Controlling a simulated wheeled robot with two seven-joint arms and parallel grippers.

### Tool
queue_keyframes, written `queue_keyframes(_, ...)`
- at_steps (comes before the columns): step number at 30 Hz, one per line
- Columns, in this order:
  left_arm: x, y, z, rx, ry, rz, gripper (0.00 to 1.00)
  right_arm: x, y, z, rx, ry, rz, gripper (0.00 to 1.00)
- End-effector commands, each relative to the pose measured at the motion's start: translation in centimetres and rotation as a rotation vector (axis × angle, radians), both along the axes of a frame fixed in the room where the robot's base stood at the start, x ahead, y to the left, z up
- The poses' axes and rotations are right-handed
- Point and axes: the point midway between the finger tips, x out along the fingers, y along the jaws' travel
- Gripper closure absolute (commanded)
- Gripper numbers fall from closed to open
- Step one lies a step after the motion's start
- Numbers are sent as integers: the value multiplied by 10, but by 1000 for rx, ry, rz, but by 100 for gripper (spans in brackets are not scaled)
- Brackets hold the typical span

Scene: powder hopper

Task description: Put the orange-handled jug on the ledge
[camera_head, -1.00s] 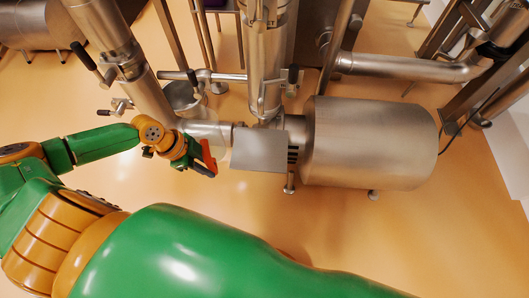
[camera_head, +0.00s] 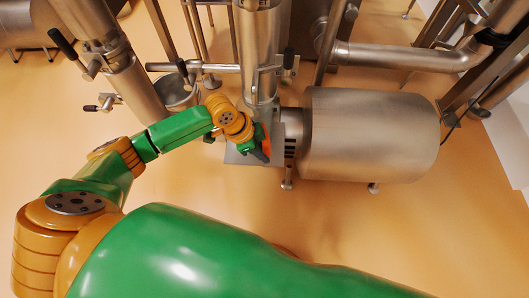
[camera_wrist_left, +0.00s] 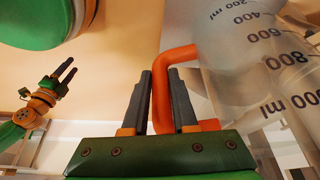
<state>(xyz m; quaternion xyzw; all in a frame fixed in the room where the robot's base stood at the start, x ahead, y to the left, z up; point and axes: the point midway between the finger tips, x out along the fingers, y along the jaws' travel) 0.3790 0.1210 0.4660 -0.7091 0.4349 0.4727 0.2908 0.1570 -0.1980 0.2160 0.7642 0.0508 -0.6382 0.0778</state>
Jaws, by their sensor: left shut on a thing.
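The jug (camera_wrist_left: 240,55) is translucent with dark ml marks and an orange handle (camera_wrist_left: 180,55). It fills the right of the left wrist view. My left gripper (camera_wrist_left: 160,80) is shut on the orange handle. In the head view my left gripper (camera_head: 263,152) is over the flat grey ledge (camera_head: 235,157), and my wrist hides most of the jug. I cannot tell whether the jug touches the ledge. My right gripper (camera_wrist_left: 62,75) shows at the left of the left wrist view, empty, its fingers apart.
A slanted pipe (camera_head: 110,60) with black-handled levers and a small round vessel (camera_head: 178,92) are at the left. The floor in front is clear.

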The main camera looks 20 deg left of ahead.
Motion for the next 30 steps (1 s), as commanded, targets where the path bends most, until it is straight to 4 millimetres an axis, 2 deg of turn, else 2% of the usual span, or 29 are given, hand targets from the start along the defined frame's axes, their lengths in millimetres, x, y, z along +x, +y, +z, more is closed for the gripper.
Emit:
queue_keyframes(1,4,-8,-1,-2,-3,-4,100,2,1,-2,2,-1,0,50)
queue_keyframes(3,3,-5,-8,2,0,-1,100,5,4,-4,6,-2,0,50)
queue_keyframes(12,2,-5,-8,2,0,-1,100,6,5,-2,7,-2,0,50)
queue_keyframes(13,2,-5,-9,2,0,-1,71,7,5,-2,7,-2,0,50)
queue_keyframes(16,2,-5,-8,2,0,-1,44,7,5,-1,7,-2,0,50)
queue_keyframes(26,2,-5,-6,2,-1,-1,44,7,5,0,7,-4,-1,50)
queue_keyframes(30,0,2,15,1,-3,0,44,-3,-2,4,-4,6,0,50)
